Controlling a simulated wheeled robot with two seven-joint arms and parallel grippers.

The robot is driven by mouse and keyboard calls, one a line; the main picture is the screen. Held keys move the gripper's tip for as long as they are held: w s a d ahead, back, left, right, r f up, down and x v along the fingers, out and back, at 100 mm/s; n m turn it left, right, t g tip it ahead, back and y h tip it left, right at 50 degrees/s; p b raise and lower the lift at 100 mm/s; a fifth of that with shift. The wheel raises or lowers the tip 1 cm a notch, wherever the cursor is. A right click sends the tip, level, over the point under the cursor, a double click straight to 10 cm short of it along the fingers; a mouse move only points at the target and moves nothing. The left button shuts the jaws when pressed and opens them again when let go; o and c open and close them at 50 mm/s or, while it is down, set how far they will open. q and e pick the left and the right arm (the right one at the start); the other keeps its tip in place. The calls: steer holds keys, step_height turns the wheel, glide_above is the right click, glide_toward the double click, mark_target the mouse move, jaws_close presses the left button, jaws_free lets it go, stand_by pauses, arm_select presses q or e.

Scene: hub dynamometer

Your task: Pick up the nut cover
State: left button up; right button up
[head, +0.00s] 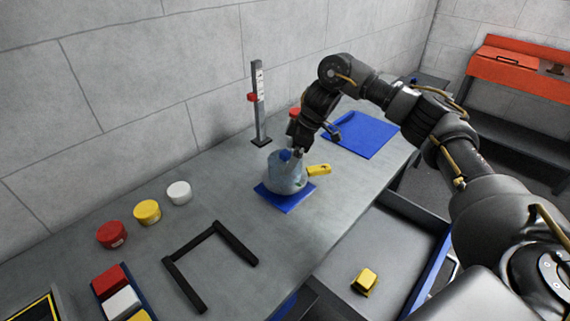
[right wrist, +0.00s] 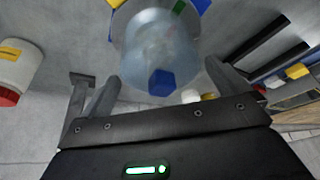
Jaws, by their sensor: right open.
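A pale blue-grey rounded piece (head: 287,174), apparently the nut cover, stands on a blue square mat (head: 285,199) on the bench. A small blue block (head: 285,155) sits on its top, and a yellow piece (head: 319,170) sticks out at its right side. My right gripper (head: 299,153) is at its upper right. In the right wrist view my right gripper (right wrist: 160,88) is open, with the rounded piece (right wrist: 155,45) and its blue block (right wrist: 161,83) ahead of and between the fingers. I cannot tell whether a finger touches it. My left gripper is not in view.
An upright gauge post (head: 259,105) stands behind, near the wall. A blue sheet (head: 362,134) lies at the back right. Red, yellow and white round caps (head: 147,212) and a black frame (head: 212,265) lie left. An open drawer (head: 395,245) at the front holds a yellow block (head: 365,281).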

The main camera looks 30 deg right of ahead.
mark_target(288, 159)
steer(key=shift+f, duration=0.2)
steer(key=p+x, duration=0.1)
steer(key=x, duration=0.3)
steer(key=shift+w+a+f, duration=0.1)
steer(key=shift+w+f, duration=0.05)
steer(key=shift+f, duration=0.2)
steer(key=c, duration=0.6)
